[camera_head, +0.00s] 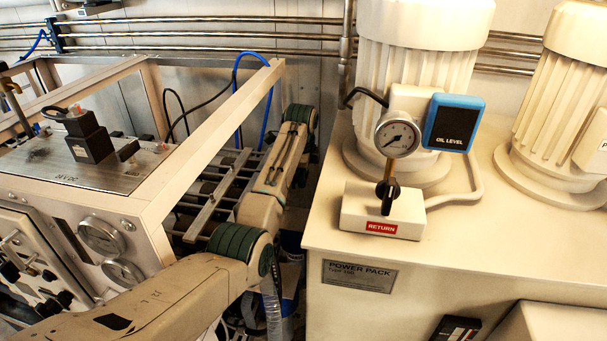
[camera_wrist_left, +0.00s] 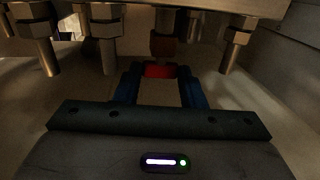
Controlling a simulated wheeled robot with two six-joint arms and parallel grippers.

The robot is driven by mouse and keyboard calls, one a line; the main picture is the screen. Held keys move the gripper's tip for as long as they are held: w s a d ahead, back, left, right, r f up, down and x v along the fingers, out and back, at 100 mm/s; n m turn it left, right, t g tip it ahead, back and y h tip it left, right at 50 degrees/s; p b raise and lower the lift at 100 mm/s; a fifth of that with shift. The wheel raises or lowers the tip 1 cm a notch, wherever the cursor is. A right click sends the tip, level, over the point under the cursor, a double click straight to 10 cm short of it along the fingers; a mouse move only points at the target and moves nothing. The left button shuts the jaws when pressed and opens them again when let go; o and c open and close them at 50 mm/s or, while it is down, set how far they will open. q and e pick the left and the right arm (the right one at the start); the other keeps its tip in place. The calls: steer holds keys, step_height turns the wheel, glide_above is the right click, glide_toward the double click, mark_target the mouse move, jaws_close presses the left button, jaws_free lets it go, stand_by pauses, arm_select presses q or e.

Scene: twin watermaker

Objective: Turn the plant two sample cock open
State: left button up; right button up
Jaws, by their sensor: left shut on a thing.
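In the left wrist view my left gripper (camera_wrist_left: 159,76) has its two blue fingers on either side of a small red piece (camera_wrist_left: 160,69). It is shut on this red piece, which looks like a cock handle below a brownish fitting (camera_wrist_left: 163,45). No label shows there, so I cannot tell which plant it belongs to. In the head view my left arm reaches from the lower left into the gap between the framed unit and the power pack. Its fingers and the red piece are hidden there. My right gripper is not in view.
Metal pipe stubs (camera_wrist_left: 108,55) hang on both sides of the fingers. In the head view the framed unit (camera_head: 160,210) with gauges stands left of my arm. The power pack (camera_head: 340,235) stands close on the right, with a pressure gauge (camera_head: 398,137) on top.

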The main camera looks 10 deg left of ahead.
arm_select(q)
steer(key=shift+s+t, duration=0.1)
steer(key=shift+t, duration=0.3)
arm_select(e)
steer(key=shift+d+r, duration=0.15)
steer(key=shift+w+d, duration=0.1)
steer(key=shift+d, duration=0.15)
arm_select(q)
steer(key=o, duration=1)
